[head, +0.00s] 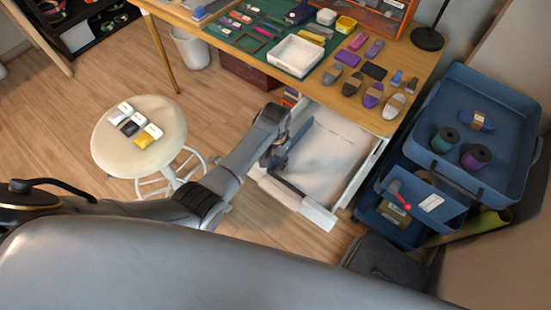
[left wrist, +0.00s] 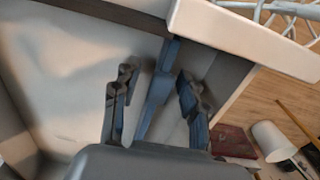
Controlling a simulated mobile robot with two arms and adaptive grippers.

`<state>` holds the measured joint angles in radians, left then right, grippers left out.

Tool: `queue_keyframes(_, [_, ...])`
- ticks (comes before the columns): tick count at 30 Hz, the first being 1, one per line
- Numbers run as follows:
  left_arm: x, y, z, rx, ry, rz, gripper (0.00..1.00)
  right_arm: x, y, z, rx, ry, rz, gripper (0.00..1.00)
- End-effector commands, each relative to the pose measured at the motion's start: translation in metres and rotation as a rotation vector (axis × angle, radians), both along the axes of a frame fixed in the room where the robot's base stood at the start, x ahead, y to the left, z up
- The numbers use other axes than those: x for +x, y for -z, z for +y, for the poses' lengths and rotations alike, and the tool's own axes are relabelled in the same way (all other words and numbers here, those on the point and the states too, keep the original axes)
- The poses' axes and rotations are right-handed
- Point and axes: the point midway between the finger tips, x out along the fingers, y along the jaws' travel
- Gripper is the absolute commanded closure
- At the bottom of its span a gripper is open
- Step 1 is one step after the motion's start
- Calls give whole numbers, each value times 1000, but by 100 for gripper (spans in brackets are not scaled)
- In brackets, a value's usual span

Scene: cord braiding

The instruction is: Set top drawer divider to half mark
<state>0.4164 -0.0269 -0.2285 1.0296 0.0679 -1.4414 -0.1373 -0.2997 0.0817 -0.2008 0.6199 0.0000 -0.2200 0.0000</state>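The open drawer (head: 328,150) has a white inside and stands pulled out under the desk's right part. My left gripper (head: 280,150) is at the drawer's left side, reaching in over its wall. In the left wrist view its two fingers (left wrist: 155,100) are apart. A narrow blue-grey bar (left wrist: 160,88), which looks like the divider, stands between them, with gaps visible on both sides. A dark strip (head: 287,184) runs along the inside of the drawer front; I cannot tell if it belongs to the divider. No half mark is readable. My right gripper is not in view.
The desk (head: 405,72) carries a green mat (head: 262,48), a white tray (head: 296,55) and several small items. A round stool (head: 125,155) stands left. Blue bins (head: 475,180) with spools stand close to the drawer's right. Floor between stool and drawer is partly clear.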

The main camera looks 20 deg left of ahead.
Motion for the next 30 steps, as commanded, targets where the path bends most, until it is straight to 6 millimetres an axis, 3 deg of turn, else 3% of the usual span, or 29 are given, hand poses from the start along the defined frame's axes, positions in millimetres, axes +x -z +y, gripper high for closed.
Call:
queue_keyframes(1, [0, 0, 0, 0, 0, 0, 67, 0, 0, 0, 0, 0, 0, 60])
queue_keyframes(6, [0, 0, 0, 0, 0, 0, 100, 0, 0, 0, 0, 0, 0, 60])
queue_keyframes(17, [-2, -1, -5, -2, 1, 2, 100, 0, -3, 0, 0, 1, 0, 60])
queue_keyframes(25, [-22, -3, -60, -5, 2, 5, 100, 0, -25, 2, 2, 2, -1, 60])
queue_keyframes(30, [-29, -1, -79, -2, 1, 4, 100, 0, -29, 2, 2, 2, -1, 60])
